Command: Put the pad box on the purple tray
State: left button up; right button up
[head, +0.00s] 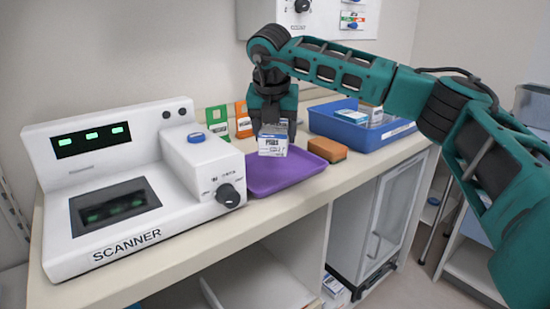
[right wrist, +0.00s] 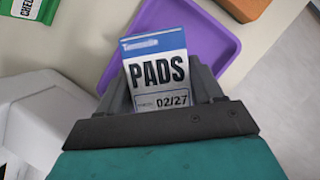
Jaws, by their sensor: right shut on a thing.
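The pad box (head: 273,143) is white with a blue band and the word PADS, which reads clearly in the right wrist view (right wrist: 158,72). My right gripper (head: 273,126) is shut on it, with a finger on each side of the box. The box is over the left part of the purple tray (head: 290,178); I cannot tell whether it touches the tray. The tray lies on the counter and its rim also shows in the right wrist view (right wrist: 232,45). The bare part of the tray looks empty. My left gripper is not in view.
A white scanner (head: 120,190) stands close left of the tray. An orange-brown block (head: 327,150) lies right of it. A blue bin (head: 350,132) with boxes stands at the back right. Green (head: 217,120) and orange (head: 243,120) cards stand behind.

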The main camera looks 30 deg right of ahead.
aim_at(273, 130)
notch_tip(273, 130, down, 5)
jog(key=shift+f+b, duration=0.15)
jog(key=shift+b, duration=0.35)
jog(key=shift+f, duration=0.15)
jog(key=shift+f, duration=0.2)
jog(key=o, duration=1.1)
jog(key=shift+r, duration=0.1)
jog(key=shift+s+a+r, duration=0.1)
jog(key=shift+r, duration=0.35)
jog(key=p+v, duration=0.1)
jog(key=v, duration=0.9)
jog(key=shift+s+a+r+p, duration=0.15)
jog(key=shift+r+p, duration=0.1)
jog(key=shift+p, duration=0.15)
jog(key=shift+r, duration=0.3)
